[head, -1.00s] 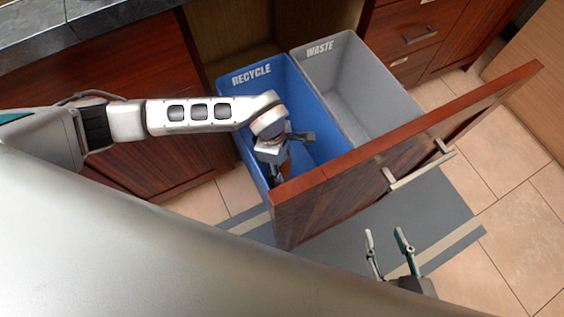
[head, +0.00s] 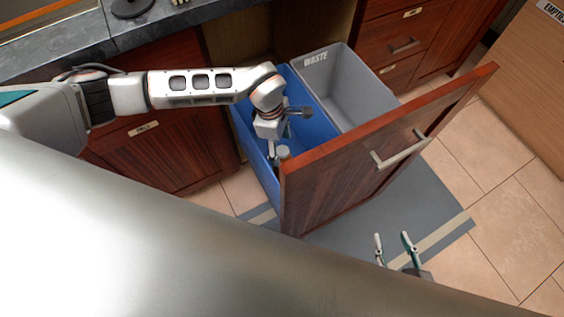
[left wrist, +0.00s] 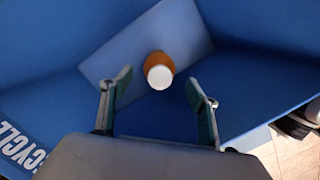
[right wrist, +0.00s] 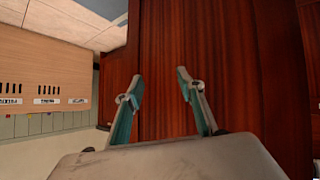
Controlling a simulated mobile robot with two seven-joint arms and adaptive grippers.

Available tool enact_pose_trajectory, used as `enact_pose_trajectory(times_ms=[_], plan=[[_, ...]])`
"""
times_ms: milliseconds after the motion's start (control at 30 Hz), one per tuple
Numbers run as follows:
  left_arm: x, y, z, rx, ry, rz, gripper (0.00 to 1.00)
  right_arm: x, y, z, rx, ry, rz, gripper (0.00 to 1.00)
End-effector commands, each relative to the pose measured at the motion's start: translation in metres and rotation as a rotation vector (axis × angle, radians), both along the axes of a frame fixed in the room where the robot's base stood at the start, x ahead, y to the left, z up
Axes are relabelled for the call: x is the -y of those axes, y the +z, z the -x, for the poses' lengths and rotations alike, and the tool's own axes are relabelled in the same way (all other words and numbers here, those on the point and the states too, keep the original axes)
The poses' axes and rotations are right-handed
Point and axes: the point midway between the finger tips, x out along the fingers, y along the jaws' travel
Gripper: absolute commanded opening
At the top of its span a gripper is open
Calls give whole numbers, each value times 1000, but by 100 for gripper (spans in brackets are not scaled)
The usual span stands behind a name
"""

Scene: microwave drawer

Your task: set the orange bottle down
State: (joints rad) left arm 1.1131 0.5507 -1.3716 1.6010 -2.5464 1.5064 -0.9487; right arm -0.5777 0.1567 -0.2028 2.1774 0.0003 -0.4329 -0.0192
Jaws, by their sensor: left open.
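The orange bottle (left wrist: 159,72) with a white cap is inside the blue recycle bin, seen from above in the left wrist view. The bottle's lower part is mostly hidden beneath the cap. My right gripper (head: 392,240) is open and empty outside the drawer front; it also shows in the right wrist view (right wrist: 158,88).
The blue recycle bin (head: 318,133) and grey waste bin (head: 375,85) sit side by side in the pulled-out drawer. The wooden drawer front (head: 345,165) with its handle (head: 402,150) stands between my grippers. A dark counter (head: 190,30) lies behind. A grey mat (head: 430,205) covers the floor.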

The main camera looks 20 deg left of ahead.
Motion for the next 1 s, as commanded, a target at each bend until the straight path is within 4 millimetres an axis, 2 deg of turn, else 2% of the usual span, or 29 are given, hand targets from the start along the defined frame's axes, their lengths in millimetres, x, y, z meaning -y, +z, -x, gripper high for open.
enact_pose_trajectory(times_ms=[33, 133, 867, 933, 1000], plan=[[-3, 16, -5, 12, 3, -1, 60, 1, 7, -3, 9, -3, 2, 38], [-7, 25, -5, 7, 8, -1, 60, 3, 6, -1, 3, -7, 5, 38], [-10, 28, -3, -4, 12, 0, 60, 5, 1, 3, -7, -11, 7, 38], [-10, 33, -5, 2, 11, 0, 60, 5, 5, 0, -1, -11, 7, 38], [-10, 48, -11, 21, 11, 0, 60, 5, 16, -5, 15, -11, 6, 38]])
